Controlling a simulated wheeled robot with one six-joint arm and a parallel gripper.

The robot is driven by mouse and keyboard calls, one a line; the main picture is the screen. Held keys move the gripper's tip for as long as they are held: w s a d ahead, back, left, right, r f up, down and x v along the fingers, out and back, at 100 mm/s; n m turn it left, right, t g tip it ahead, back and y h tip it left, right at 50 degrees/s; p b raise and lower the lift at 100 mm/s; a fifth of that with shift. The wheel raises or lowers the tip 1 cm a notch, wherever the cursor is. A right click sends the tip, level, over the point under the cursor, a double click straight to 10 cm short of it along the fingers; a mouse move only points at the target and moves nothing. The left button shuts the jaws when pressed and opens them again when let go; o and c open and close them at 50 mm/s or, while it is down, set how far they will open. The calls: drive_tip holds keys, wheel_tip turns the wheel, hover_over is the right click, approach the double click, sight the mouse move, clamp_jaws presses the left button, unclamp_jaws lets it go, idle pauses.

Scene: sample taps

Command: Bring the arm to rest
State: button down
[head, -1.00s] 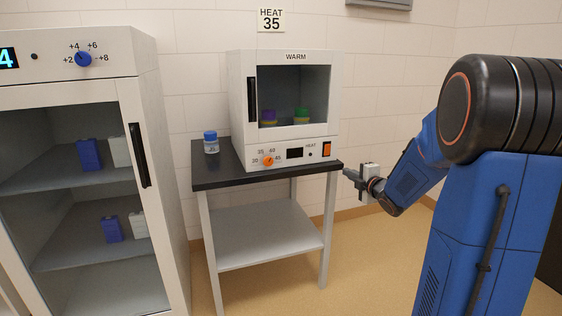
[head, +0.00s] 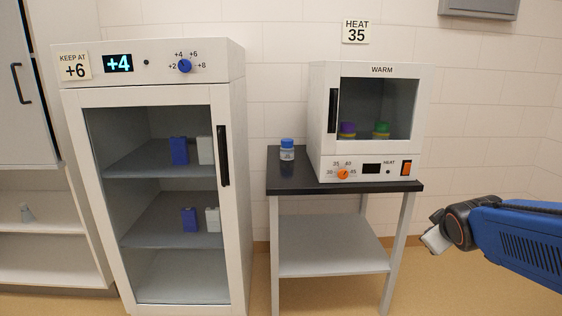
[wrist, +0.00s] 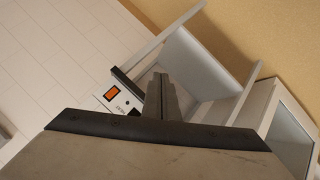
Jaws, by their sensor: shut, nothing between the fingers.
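My gripper (head: 434,240) is at the right of the head view, beside the dark-topped table (head: 290,178) and clear of it. It is partly hidden behind my wrist. In the wrist view my gripper's fingers (wrist: 161,98) are together with nothing between them. My blue forearm reaches in from the right edge.
The warming cabinet (head: 315,112) stands on the table, its door shut, with purple-lidded and green-lidded jars inside. A blue-capped bottle (head: 287,150) stands left of it. Floor right of the table is free.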

drive_tip(key=s+a+f+m+g+y, duration=0.1)
drive_tip(key=s+a, duration=0.4)
drive_tip(key=s, duration=0.6)
drive_tip(key=s+a+f+m+g+y, duration=0.2)
drive_tip(key=s+a+f+m+g, duration=0.2)
drive_tip(key=s, duration=0.7)
drive_tip(key=shift+s+a+f+m, duration=0.2)
drive_tip(key=shift+s+a+m, duration=0.15)
drive_tip(key=shift+a, duration=0.8)
